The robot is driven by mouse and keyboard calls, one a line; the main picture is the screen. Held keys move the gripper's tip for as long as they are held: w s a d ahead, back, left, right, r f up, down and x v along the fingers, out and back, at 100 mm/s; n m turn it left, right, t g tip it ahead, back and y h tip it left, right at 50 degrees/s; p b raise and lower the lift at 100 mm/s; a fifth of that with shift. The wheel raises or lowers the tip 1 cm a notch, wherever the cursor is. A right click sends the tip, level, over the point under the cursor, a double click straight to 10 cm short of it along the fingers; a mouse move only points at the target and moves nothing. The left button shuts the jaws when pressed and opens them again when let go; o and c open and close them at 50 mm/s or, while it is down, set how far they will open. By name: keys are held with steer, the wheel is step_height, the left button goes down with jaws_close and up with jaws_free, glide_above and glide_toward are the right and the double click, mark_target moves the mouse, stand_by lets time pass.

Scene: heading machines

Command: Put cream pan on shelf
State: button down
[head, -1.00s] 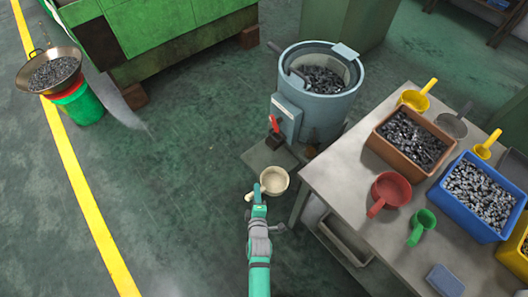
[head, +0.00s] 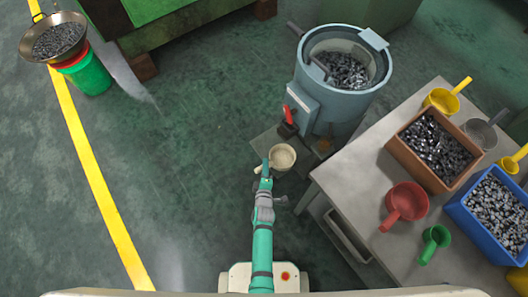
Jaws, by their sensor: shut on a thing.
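The cream pan (head: 284,155) is a small round pan with a short handle on its left. My gripper (head: 266,169) is shut on the handle and holds the pan out in front of my body, left of the table. The fingertips are small in this view.
A blue-grey machine (head: 330,105) stands beyond the pan.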

steer(key=shift+w+r+x, duration=0.1)
steer(key=shift+r+x, duration=0.05)
steer(key=shift+x, duration=1.35)
steer(key=shift+w+r+x, duration=0.1)
steer(key=shift+r+x, duration=0.05)
steer(key=shift+x, duration=1.3)
steer(key=shift+r+x, duration=0.2)
steer(key=shift+x, duration=1.3)
steer(key=shift+s+a+f, duration=0.1)
steer(key=shift+a+f, duration=0.15)
steer(key=shift+f, duration=0.1)
steer(key=shift+d+f, duration=0.1)
steer(key=shift+d, duration=0.3)
steer(key=c, duration=1.6)
jaws_free()
steer(key=shift+s+a+f, duration=0.1)
steer(key=shift+a+f, duration=0.05)
